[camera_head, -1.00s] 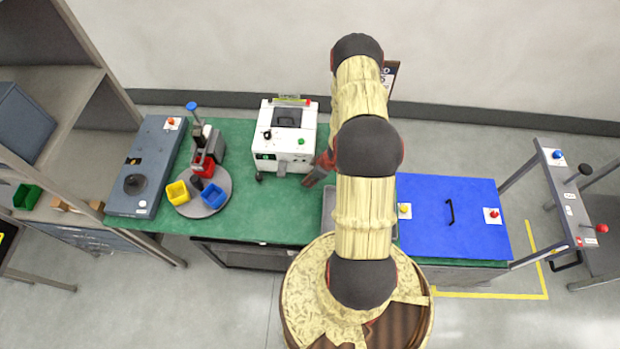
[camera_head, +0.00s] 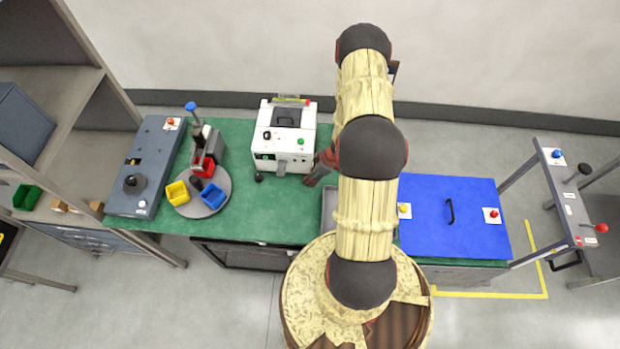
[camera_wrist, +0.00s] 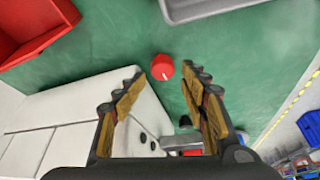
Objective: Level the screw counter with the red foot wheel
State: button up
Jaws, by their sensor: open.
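The screw counter (camera_head: 270,142) is a white box-shaped machine on the green bench, with a green button on its front and a black foot at its front left. In the wrist view its white body (camera_wrist: 62,125) fills the lower left. The red foot wheel (camera_wrist: 162,67) is round with a white mark and shows beside the machine, just beyond and between my fingertips. My gripper (camera_wrist: 164,80) is open and empty, with a finger on either side of the line to the wheel. In the head view the wheel is hidden and my arm covers most of the gripper.
A grey tray (camera_head: 329,205) lies right of the machine, partly behind my arm. A blue panel (camera_head: 430,225) is further right. A turntable (camera_head: 222,203) with yellow, red and blue bins stands left. A red bin (camera_wrist: 30,25) shows upper left in the wrist view.

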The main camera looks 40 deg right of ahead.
jog(key=shift+a+v, duration=0.1)
jog(key=shift+v, duration=1.15)
jog(key=shift+a+v, duration=0.15)
jog(key=shift+v, duration=1.1)
jog(key=shift+f+b, duration=0.15)
jog(key=shift+b, duration=0.35)
